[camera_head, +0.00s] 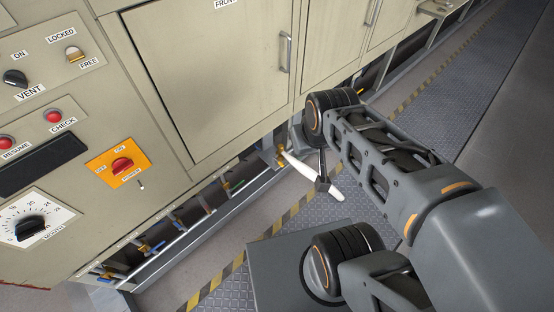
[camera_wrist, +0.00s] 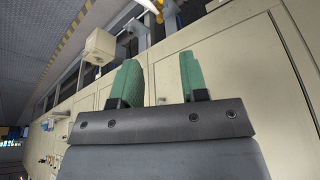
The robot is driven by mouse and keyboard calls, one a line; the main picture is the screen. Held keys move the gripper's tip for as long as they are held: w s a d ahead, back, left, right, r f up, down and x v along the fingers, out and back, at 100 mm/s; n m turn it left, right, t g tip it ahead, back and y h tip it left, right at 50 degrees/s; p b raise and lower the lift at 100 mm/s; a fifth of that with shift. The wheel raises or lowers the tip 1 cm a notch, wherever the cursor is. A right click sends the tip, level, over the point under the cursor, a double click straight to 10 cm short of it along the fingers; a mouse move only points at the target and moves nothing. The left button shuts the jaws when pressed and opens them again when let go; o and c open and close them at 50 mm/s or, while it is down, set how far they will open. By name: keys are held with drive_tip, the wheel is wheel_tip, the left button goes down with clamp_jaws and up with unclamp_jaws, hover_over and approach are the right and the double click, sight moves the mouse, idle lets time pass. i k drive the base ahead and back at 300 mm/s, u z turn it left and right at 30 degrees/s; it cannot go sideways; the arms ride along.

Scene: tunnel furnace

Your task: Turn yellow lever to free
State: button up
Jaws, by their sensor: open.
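The small yellow lever (camera_head: 76,56) is on the beige control panel at the upper left of the head view. It sits between the LOCKED label (camera_head: 62,36) above and the FREE label (camera_head: 89,62) below. It is too small to tell which label it points to. I cannot make it out in the wrist view. My gripper (camera_wrist: 158,66) shows in the wrist view with two green fingers apart and nothing between them. Beige cabinet doors lie beyond the fingers. In the head view my arm is at the right, well away from the lever, and the fingers cannot be made out.
Near the lever are the black VENT knob (camera_head: 15,78), red buttons (camera_head: 53,116) and a red switch on an orange plate (camera_head: 122,165). A beige box (camera_wrist: 101,46) protrudes in the wrist view.

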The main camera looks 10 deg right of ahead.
sight(282, 164)
drive_tip(key=u, duration=2.05)
drive_tip(key=k, duration=0.85)
drive_tip(key=z, duration=0.8)
drive_tip(key=i, duration=0.5)
